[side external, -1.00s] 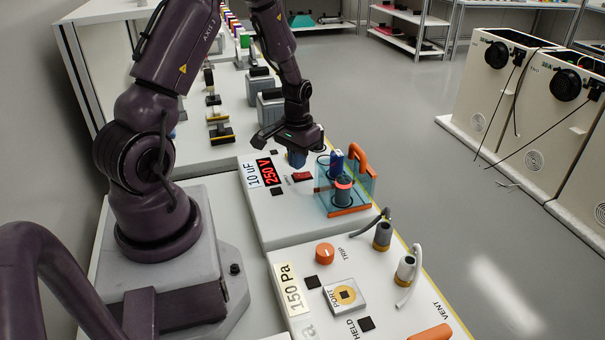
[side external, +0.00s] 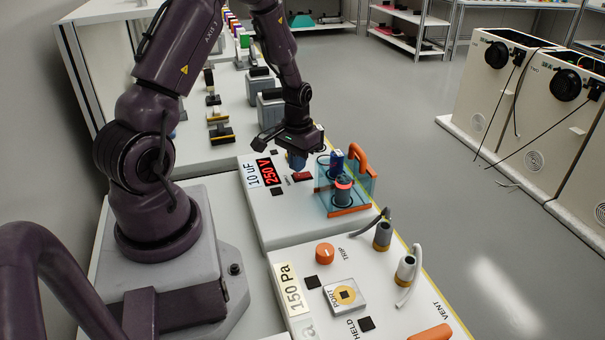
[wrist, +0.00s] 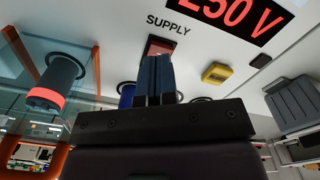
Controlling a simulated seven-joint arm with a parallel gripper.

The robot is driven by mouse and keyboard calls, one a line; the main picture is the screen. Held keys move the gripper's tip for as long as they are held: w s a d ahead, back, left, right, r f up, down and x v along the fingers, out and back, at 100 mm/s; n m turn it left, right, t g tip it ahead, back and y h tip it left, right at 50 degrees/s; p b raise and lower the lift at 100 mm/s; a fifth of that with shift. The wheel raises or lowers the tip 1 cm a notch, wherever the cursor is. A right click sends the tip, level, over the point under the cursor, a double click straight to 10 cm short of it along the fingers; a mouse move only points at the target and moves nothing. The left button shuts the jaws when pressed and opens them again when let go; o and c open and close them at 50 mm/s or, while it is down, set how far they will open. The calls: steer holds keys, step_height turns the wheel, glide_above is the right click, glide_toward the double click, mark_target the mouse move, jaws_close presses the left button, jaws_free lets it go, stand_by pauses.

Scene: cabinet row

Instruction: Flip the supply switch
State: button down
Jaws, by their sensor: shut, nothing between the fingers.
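The supply switch is a red rocker (side external: 302,176) on the white panel beside the red 250 V display (side external: 266,170). In the wrist view the switch (wrist: 158,46) sits under the SUPPLY label, partly hidden behind my fingers. My gripper (side external: 296,164) has blue fingers and points down just above and behind the switch in the side view. In the wrist view the fingers (wrist: 155,78) are shut together with nothing between them, their tips overlapping the switch's lower part. I cannot tell whether they touch it.
A clear guard box with an orange handle (side external: 361,160) stands right of the switch, holding a dark cylinder with a red ring (side external: 343,190). A yellow block (wrist: 217,74) and a grey box (wrist: 294,103) show in the wrist view. The panel in front of the switch is clear.

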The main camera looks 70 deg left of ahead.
mark_target(297, 175)
steer(key=shift+f, duration=0.9)
stand_by(0.3)
steer(key=shift+r, duration=3.5)
steer(key=shift+s, duration=0.1)
steer(key=s+d+r+m+t, duration=0.2)
steer(key=s+d+r+m, duration=0.1)
steer(key=d+r, duration=0.8)
steer(key=s+d+r+m+t, duration=0.3)
steer(key=s+d+r, duration=0.3)
steer(key=d+r, duration=0.5)
steer(key=shift+r+t, duration=0.25)
steer(key=shift+t, duration=0.05)
